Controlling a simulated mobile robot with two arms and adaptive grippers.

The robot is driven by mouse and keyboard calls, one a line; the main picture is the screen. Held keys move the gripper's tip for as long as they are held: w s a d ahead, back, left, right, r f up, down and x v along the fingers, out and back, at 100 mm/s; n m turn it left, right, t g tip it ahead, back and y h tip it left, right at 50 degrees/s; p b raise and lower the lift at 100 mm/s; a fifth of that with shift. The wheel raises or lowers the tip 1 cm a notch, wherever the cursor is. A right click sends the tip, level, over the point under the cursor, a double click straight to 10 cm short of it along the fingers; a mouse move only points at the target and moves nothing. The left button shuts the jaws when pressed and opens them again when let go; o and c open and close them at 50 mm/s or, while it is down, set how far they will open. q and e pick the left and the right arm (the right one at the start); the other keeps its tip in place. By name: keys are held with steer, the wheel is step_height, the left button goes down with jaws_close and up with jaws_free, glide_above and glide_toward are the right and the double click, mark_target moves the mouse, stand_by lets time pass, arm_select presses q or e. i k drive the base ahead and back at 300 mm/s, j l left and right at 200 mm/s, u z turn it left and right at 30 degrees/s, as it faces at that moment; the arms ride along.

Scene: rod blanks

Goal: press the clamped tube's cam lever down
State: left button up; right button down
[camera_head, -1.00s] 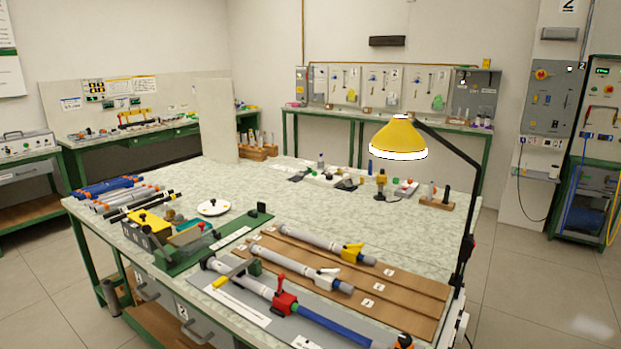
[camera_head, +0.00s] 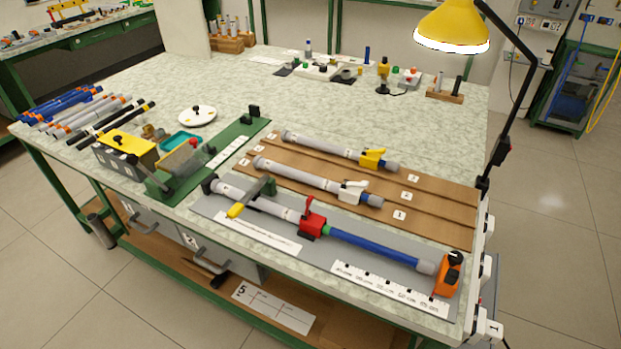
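A grey tube (camera_head: 275,207) lies on the grey plate (camera_head: 305,262) along the table's front. A red clamp collar (camera_head: 312,226) sits around its right end. Its red cam lever (camera_head: 308,204) stands up above the collar. A blue rod (camera_head: 375,248) extends from the collar to the right, with a grey end near an orange block (camera_head: 449,272). A green clamp (camera_head: 266,187) with a yellow-tipped handle (camera_head: 237,210) crosses the tube left of the collar. Neither of my grippers is in view.
Behind are two grey tubes, with a white collar (camera_head: 352,192) and a yellow collar (camera_head: 374,159), on brown boards (camera_head: 430,200). A green-based fixture (camera_head: 168,180) stands left. A yellow lamp (camera_head: 453,28) overhangs the back right.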

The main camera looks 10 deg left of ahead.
mark_target(310, 198)
steer(key=i+j+z, duration=0.2)
steer(key=j, duration=0.25)
steer(key=i+j+z, duration=0.2)
steer(key=j, duration=0.25)
steer(key=j+z, duration=0.2)
steer(key=j, duration=0.25)
